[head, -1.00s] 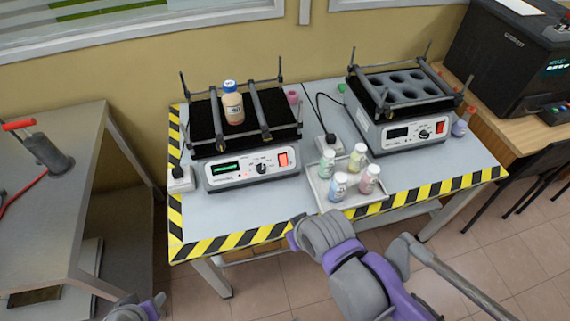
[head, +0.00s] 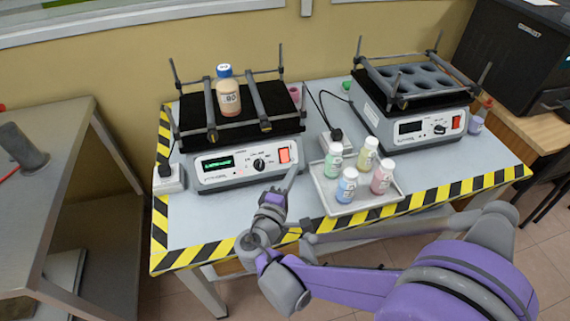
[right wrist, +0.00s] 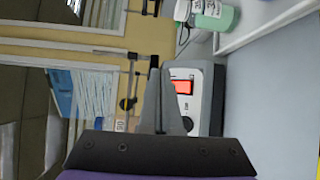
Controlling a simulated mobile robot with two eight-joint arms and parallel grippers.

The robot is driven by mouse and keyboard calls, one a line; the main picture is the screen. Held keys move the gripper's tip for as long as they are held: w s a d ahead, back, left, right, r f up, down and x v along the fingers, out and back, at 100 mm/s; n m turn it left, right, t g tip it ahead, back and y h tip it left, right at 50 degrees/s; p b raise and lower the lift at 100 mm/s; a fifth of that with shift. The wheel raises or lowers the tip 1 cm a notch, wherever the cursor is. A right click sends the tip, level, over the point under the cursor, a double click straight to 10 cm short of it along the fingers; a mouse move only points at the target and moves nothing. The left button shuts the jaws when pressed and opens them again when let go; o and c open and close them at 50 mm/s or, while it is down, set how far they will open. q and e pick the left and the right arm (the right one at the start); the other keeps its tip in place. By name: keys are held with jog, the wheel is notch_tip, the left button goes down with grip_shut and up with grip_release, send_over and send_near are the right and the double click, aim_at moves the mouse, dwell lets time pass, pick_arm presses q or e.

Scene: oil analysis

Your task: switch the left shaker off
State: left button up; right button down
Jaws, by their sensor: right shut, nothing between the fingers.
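The left shaker (head: 245,165) stands on the table with its green display lit. Its red switch (head: 284,156) is at the right end of the front panel and also shows in the right wrist view (right wrist: 183,87). A bottle with a blue cap (head: 229,98) stands between the bars on its platform. My right gripper (head: 291,176) is shut and empty, its fingertips just in front of and below the red switch; contact cannot be told. In the right wrist view the closed fingers (right wrist: 160,88) point at the panel beside the switch. My left gripper is out of view.
A white tray (head: 331,207) with several capped bottles stands right of my right gripper. The right shaker (head: 412,128), with its display dark, stands behind it. A power socket block (head: 168,178) sits left of the left shaker.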

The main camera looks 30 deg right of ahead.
aim_at(289, 156)
jog(key=shift+w+d+f+b, duration=0.3)
jog(key=shift+w+f+b, duration=0.45)
jog(key=shift+w, duration=0.4)
jog(key=shift+w+d+f+b, duration=0.25)
jog(key=shift+w+f+b, duration=0.35)
jog(key=shift+w+f, duration=0.45)
jog(key=shift+w+d+f+b, duration=0.3)
jog(key=shift+w+f+b, duration=0.4)
jog(key=shift+w, duration=0.6)
jog(key=shift+w, duration=0.1)
jog(key=shift+w+d+f, duration=0.1)
jog(key=shift+w+f, duration=0.15)
jog(key=shift+w+f, duration=0.15)
jog(key=shift+w, duration=0.1)
dwell(0.6)
jog(key=shift+s+r, duration=0.45)
jog(key=shift+s, duration=0.2)
